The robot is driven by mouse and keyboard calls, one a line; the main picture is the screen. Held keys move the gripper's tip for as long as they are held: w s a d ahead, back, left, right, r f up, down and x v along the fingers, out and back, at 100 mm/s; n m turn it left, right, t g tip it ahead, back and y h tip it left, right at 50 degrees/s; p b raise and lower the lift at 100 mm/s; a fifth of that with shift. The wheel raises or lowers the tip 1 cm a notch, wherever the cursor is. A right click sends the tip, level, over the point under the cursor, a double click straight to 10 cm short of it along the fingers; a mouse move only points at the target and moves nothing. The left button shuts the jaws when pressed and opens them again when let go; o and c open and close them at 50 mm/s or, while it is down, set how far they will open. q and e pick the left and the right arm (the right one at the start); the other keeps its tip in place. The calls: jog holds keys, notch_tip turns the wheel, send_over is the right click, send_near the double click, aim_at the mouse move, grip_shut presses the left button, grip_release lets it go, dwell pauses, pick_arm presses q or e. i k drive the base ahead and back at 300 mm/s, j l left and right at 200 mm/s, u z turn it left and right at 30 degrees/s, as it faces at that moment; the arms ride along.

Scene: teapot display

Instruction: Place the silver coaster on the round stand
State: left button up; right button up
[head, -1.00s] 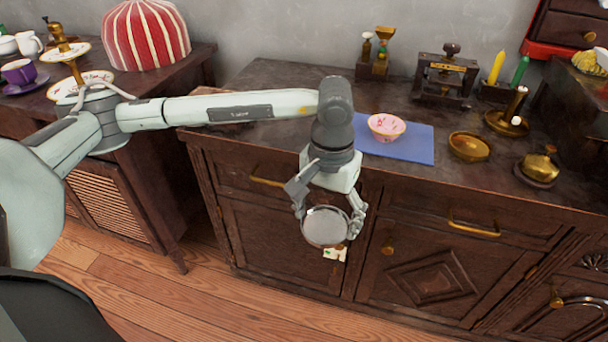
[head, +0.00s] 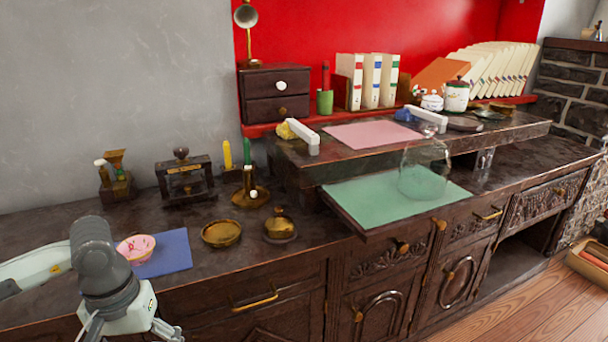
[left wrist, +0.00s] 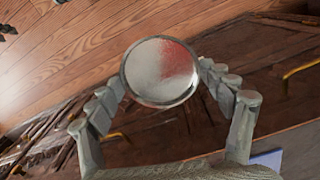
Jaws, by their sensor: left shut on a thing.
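The silver coaster (left wrist: 160,72) is a shiny round disc with a thin rim, seen in the left wrist view. My left gripper (left wrist: 161,76) is shut on it, with a finger at each side of its edge. In the head view only the wrist and the upper parts of that gripper show at the bottom left; the coaster is out of frame. I cannot tell which thing is the round stand. A small brass pot (head: 280,227) sits on a round dark base, and a round brass dish (head: 221,233) is beside it. My right gripper is not in view.
A glass vessel (head: 425,168) stands on a green mat (head: 365,205). A candle holder (head: 251,192) and a small press (head: 184,178) stand behind. Some bare counter lies in front of the brass dish.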

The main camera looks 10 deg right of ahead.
aim_at(461, 122)
jog(key=l, duration=1.6)
jog(key=i+l, duration=0.1)
jog(key=l, duration=1.5)
jog(key=i+l, duration=0.1)
jog(key=l, duration=1.5)
